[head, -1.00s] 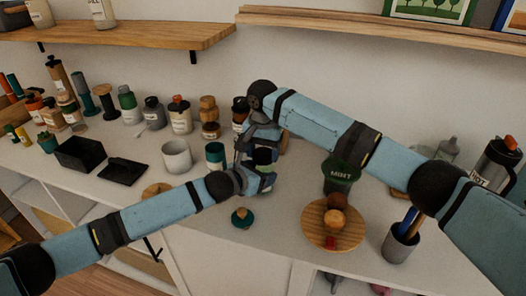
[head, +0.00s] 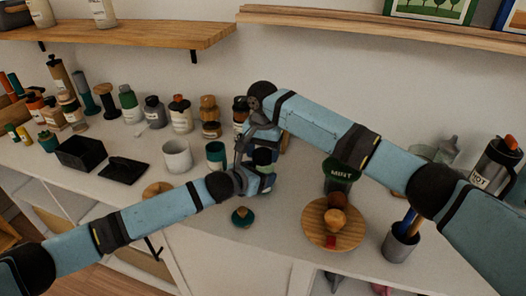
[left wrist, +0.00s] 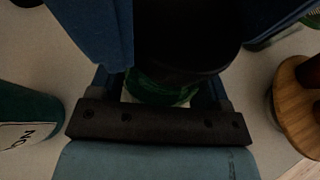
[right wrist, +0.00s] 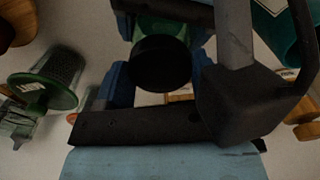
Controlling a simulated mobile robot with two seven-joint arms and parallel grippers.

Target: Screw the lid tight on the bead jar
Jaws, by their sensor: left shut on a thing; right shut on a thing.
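The bead jar, of green glass, shows in the left wrist view (left wrist: 160,88) and behind the lid in the right wrist view (right wrist: 162,27). Its black lid (right wrist: 160,63) is on the jar's end; I cannot tell how tight it sits. My left gripper (head: 256,181) is shut on the jar, with blue fingers on both sides of it. My right gripper (head: 258,143) is shut on the lid from the opposite side. In the head view the grippers mostly hide jar and lid, held above the counter.
A teal-based wooden knob piece (head: 242,217) lies below the grippers. A round wooden board (head: 309,237) with fruit-like balls and a green MINT jar (head: 340,176) stand right. A white cup (head: 177,156) and a teal canister (head: 216,155) stand left. Several jars line the wall.

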